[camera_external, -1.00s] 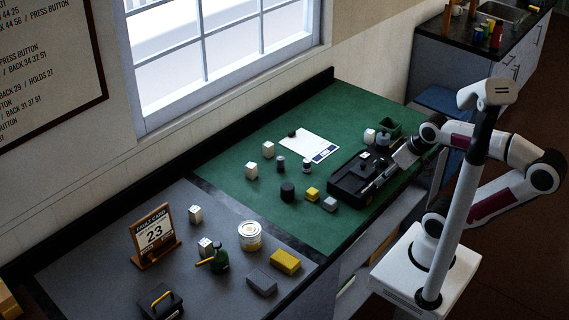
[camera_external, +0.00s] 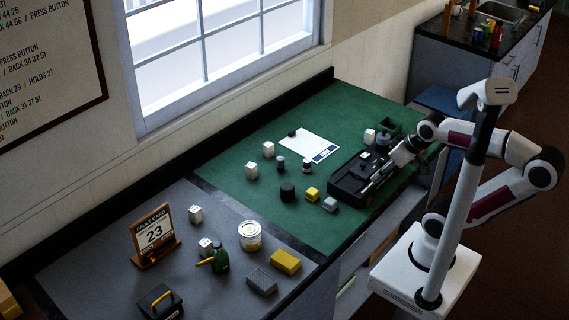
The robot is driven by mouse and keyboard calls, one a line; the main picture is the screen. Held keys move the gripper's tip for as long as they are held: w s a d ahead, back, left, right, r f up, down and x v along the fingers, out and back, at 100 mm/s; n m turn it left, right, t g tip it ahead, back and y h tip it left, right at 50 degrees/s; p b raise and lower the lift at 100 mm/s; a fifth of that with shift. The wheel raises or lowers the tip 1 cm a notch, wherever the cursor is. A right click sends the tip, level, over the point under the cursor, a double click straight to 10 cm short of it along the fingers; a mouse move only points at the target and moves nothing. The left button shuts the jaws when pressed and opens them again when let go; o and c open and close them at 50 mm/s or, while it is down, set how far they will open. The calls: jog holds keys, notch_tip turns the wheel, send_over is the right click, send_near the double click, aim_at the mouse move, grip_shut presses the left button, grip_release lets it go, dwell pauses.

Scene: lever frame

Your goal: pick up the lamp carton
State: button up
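Several small white cartons stand on the counter, and their labels are too small to read, so I cannot tell which is the lamp carton. One white carton (camera_external: 370,135) stands behind the black lever frame, close to my gripper. Two more, a farther carton (camera_external: 267,149) and a nearer carton (camera_external: 251,170), are on the left of the green mat. Two others, an upper carton (camera_external: 196,214) and a lower carton (camera_external: 205,245), are on the grey surface. My gripper (camera_external: 385,165) is over the right part of the lever frame; its fingers are too small and dark to read.
The black lever frame (camera_external: 345,186) lies below my gripper. A white sheet (camera_external: 310,145), a black cylinder (camera_external: 287,192) and a yellow block (camera_external: 312,194) are on the mat. The front of the mat is fairly clear.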

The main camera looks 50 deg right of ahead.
jog(key=w+a+r+m+t+y, duration=0.1)
jog(key=w+r+m+t, duration=0.15)
jog(key=w, duration=0.75)
jog(key=w+r+m+t, duration=0.1)
jog(key=w+r+t, duration=0.15)
jog(key=w, duration=0.75)
jog(key=w+d+f+m+t+h, duration=0.1)
jog(key=w+d+m+h, duration=0.3)
jog(key=w+d, duration=0.7)
jog(key=m+g+h, duration=0.6)
jog(key=m+h, duration=0.1)
jog(key=h, duration=0.2)
send_over(373, 132)
jog(key=w+a, duration=0.6)
jog(key=a, duration=0.3)
notch_tip(373, 132, down, 12)
jog(key=s+d+f+g, duration=0.1)
jog(key=s+d+f+m+g+h, duration=0.1)
jog(key=s+f+g, duration=0.1)
jog(key=s+d+f+m+g, duration=0.1)
jog(key=s, duration=0.1)
jog(key=shift+s+d+f+h, duration=0.1)
jog(key=shift+d+f+h, duration=0.05)
jog(key=shift+f+h, duration=0.25)
jog(key=shift+s+d+f+g, duration=0.2)
jog(key=shift+s+f+g, duration=0.1)
jog(key=shift+s+g, duration=0.2)
jog(key=shift+x, duration=1.3)
